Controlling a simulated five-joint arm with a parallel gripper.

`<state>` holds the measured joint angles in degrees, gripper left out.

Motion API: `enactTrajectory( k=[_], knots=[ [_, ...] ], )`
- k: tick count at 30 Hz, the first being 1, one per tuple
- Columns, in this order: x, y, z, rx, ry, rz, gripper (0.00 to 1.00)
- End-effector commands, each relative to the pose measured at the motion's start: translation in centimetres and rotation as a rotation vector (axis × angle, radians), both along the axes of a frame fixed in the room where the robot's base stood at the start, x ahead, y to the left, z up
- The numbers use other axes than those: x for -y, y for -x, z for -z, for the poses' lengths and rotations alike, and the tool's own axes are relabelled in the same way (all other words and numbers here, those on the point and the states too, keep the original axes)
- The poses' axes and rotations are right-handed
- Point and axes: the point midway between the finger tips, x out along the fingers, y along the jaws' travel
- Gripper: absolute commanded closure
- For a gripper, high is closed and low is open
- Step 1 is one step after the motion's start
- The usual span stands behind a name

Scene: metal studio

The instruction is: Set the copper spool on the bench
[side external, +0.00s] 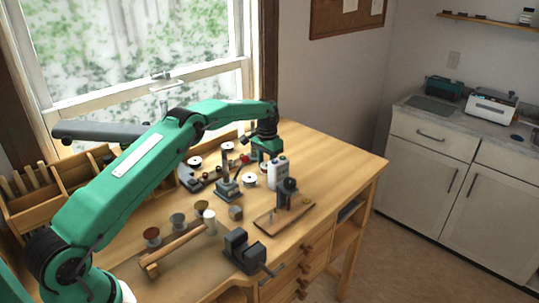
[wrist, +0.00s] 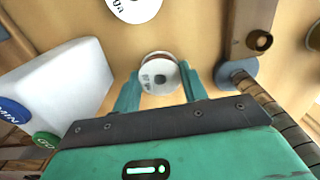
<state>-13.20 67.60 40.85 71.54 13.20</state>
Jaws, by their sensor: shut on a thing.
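The copper spool (wrist: 158,74) shows in the wrist view as a round white printed end with a thin copper-coloured edge. My gripper (wrist: 159,72) has its two teal fingers shut on either side of it. In the side external view my gripper (side external: 266,157) points down over the back part of the wooden bench (side external: 345,155). There the spool is small and mostly hidden by the fingers. I cannot tell whether it touches the bench top or hangs just above it.
A white-ended spool (side external: 250,180) stands close by. A vise (side external: 243,252) and several spools (side external: 177,222) stand nearer. The bench's right part is clear.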

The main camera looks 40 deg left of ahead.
Motion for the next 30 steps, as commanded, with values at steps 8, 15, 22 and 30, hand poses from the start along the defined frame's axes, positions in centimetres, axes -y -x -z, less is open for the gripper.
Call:
enactTrajectory(
  k=[8, 15, 22, 30],
  knots=[
    [0.00, 0.00, 0.39, 0.000, 0.000, 0.000, 0.80],
    [0.01, 0.02, 0.75, -0.001, 0.000, 0.000, 0.80],
    [0.00, 0.02, 0.71, -0.001, 0.000, 0.000, 0.36],
    [0.00, 0.00, 0.48, 0.000, 0.000, 0.000, 0.36]
  ],
)
